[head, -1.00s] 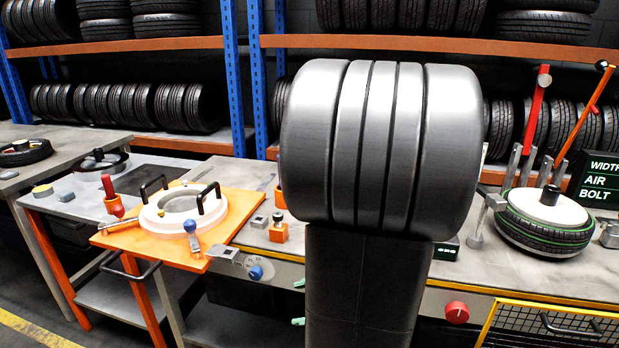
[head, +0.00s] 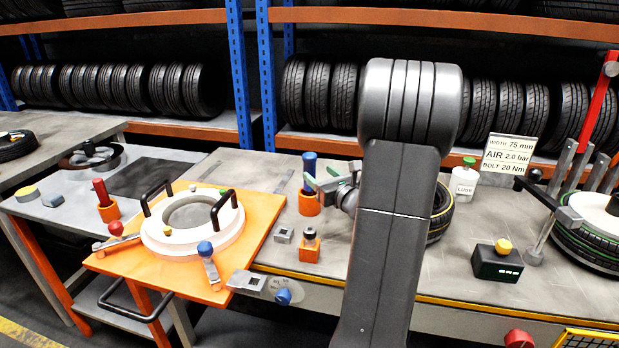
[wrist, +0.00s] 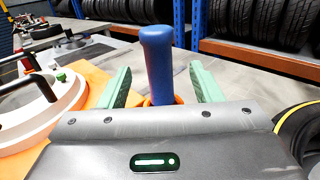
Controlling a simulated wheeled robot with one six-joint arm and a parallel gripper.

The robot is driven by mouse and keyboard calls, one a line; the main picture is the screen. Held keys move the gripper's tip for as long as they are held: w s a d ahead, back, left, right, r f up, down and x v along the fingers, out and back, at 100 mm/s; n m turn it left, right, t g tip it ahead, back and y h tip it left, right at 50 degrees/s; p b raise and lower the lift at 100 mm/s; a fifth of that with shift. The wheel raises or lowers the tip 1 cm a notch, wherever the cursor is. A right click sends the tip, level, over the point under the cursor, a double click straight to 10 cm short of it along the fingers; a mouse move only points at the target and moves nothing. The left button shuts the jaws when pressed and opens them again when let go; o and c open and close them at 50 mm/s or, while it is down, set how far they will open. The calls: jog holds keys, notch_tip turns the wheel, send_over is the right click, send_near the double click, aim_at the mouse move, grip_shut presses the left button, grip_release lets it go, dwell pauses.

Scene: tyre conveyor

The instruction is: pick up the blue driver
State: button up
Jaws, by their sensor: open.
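The blue driver (head: 309,165) stands upright in an orange holder (head: 309,204) on the bench, right of the white ring. In the wrist view the blue driver (wrist: 158,62) rises between the two green fingers of my gripper (wrist: 161,72), with a gap on both sides. My gripper (head: 324,180) is open and empty, close beside the driver in the head view. The driver's lower part is hidden by the holder and, in the wrist view, by my gripper body. I cannot tell how deep the driver sits between the fingers.
The white ring (head: 158,232) with black handles lies on an orange plate (head: 258,238) to the left. A red driver (head: 101,190) stands in another orange holder. Right of my arm are a tyre (head: 441,215), a white bottle (head: 465,180) and a black box (head: 497,264).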

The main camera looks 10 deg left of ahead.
aim_at(306, 164)
jog(key=p+x, duration=0.1)
jog(key=x, duration=0.7)
jog(key=shift+s+a+f+p, duration=0.1)
jog(key=shift+a+p, duration=0.05)
jog(key=shift+p, duration=0.2)
jog(key=c, duration=1.1)
jog(key=shift+o, duration=0.2)
